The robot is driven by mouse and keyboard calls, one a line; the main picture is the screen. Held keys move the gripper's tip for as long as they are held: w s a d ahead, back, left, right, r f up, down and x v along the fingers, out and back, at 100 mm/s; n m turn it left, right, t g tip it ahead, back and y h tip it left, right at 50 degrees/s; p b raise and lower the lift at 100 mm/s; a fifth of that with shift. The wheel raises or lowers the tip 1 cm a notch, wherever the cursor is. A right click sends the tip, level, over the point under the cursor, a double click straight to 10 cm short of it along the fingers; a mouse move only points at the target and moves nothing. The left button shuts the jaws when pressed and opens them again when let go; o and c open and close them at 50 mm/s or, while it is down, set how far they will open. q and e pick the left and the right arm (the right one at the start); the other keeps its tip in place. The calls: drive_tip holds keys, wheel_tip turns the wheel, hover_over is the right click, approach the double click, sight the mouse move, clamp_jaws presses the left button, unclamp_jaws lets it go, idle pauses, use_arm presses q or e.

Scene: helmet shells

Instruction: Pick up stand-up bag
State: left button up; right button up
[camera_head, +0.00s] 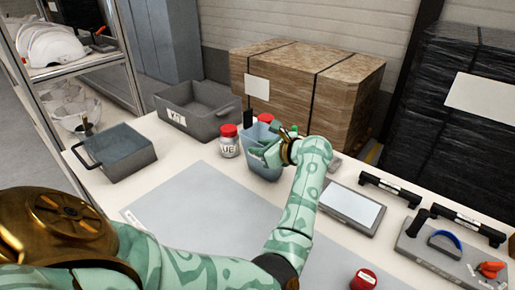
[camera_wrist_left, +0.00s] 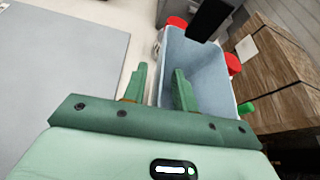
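I cannot clearly make out a stand-up bag in either view. A tapered blue-grey open container (camera_head: 262,165) stands on the table beside a red-lidded jar; it also shows in the left wrist view (camera_wrist_left: 200,72). My left gripper (camera_head: 268,150) is at the container's near rim. My right gripper is out of view.
A red-lidded jar (camera_head: 229,143) stands left of the container. Grey bins (camera_head: 120,165) and (camera_head: 205,100) are further left. A strapped brown box (camera_head: 320,85) stands behind.

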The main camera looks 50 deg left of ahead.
use_arm(q)
drive_tip(key=shift+d+r, duration=0.25)
drive_tip(key=shift+d, duration=0.25)
drive_tip(key=c, duration=0.6)
drive_tip(key=shift+a, duration=0.25)
clamp_jaws()
drive_tip(key=shift+d+r, duration=0.1)
